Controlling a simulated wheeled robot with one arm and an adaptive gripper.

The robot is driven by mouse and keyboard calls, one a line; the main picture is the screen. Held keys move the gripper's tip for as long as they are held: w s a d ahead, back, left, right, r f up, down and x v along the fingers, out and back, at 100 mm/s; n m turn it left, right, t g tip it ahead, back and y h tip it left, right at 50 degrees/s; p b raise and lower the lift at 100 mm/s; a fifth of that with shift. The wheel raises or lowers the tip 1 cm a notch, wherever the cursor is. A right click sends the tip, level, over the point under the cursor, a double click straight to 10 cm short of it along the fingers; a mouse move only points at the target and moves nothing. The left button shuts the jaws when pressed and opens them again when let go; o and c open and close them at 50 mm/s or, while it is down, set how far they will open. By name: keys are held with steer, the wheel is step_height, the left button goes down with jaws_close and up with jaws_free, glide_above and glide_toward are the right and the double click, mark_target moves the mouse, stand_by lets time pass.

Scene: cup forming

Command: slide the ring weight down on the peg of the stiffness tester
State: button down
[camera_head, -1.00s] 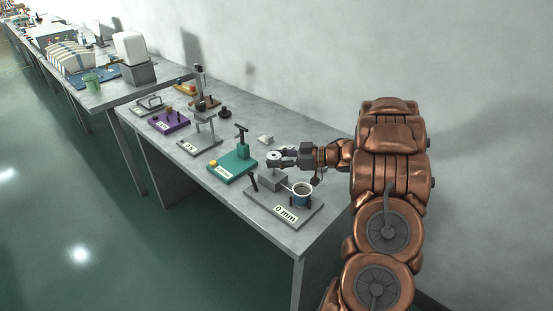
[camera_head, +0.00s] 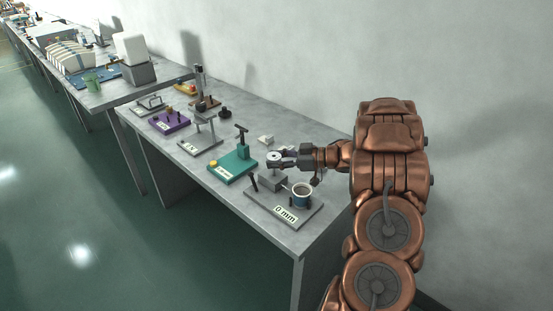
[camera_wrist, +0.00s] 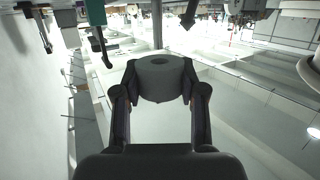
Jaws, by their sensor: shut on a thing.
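In the wrist view the ring sits level between both fingertips, and no peg shows through the hole. In the head view the ring weight (camera_head: 273,156) is above and behind the grey block of the stiffness tester (camera_head: 262,212).
A teal stand (camera_head: 233,166) with a dark T-shaped top is left of the tester. Farther left are a grey stand (camera_head: 200,143) and a purple board (camera_head: 169,122). A small white item (camera_head: 266,139) lies behind.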

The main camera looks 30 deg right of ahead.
mark_target(277, 176)
steer(key=shift+f+b, duration=0.6)
steer(key=shift+f, duration=1.15)
stand_by(0.4)
steer(key=shift+r, duration=0.15)
steer(key=shift+r+p, duration=0.9)
steer(key=shift+r, duration=0.4)
steer(key=shift+p, duration=0.5)
stand_by(1.3)
steer(key=shift+f+b, duration=0.5)
steer(key=shift+f, duration=0.9)
stand_by(0.4)
steer(key=c, duration=0.6)
jaws_free()
